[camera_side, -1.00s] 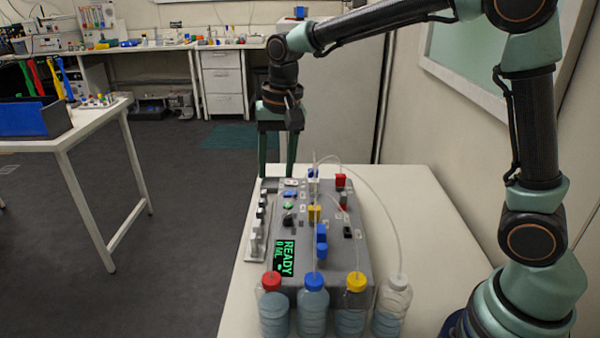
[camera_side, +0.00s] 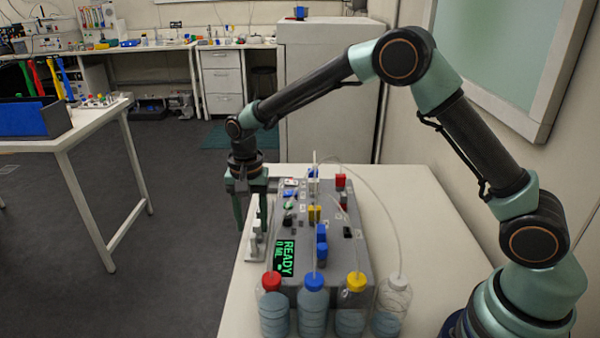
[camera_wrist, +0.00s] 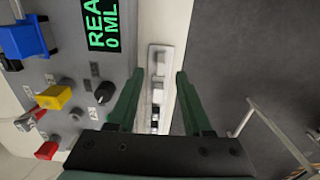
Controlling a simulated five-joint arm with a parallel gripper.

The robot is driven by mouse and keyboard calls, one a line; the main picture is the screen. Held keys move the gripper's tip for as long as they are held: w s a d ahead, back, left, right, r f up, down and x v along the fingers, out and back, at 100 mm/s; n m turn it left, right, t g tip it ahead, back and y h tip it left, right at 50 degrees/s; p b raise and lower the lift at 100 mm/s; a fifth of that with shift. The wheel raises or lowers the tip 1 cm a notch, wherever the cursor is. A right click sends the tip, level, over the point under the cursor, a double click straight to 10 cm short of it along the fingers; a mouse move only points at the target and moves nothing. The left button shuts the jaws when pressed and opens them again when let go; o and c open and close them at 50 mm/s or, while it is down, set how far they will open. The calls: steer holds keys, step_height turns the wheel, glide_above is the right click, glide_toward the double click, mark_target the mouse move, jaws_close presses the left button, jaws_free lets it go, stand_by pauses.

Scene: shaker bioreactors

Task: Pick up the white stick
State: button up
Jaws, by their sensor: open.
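A narrow pale rack (camera_side: 252,254) stands along the left edge of the table, beside the grey console. It also shows in the wrist view (camera_wrist: 152,50). Several small upright pieces are on it, at least one of them whitish (camera_side: 257,226); whitish tops also show in the wrist view (camera_wrist: 159,70). I cannot tell for sure which is the white stick. My gripper (camera_side: 251,218) points down over the rack, open and empty. In the wrist view its green fingers (camera_wrist: 160,76) lie either side of the rack's row. The fingers partly hide the rack's far end.
The grey console (camera_side: 335,262) with a green READY screen (camera_side: 285,257), knobs and coloured blocks is right of the rack. Bottles with red (camera_side: 271,282), blue, yellow and white caps stand in front. A thin tube arches over the console. Left of the table is open floor.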

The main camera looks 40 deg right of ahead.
mark_target(253, 235)
steer(key=shift+w+f, duration=0.1)
steer(key=shift+f, duration=2.6)
jaws_close()
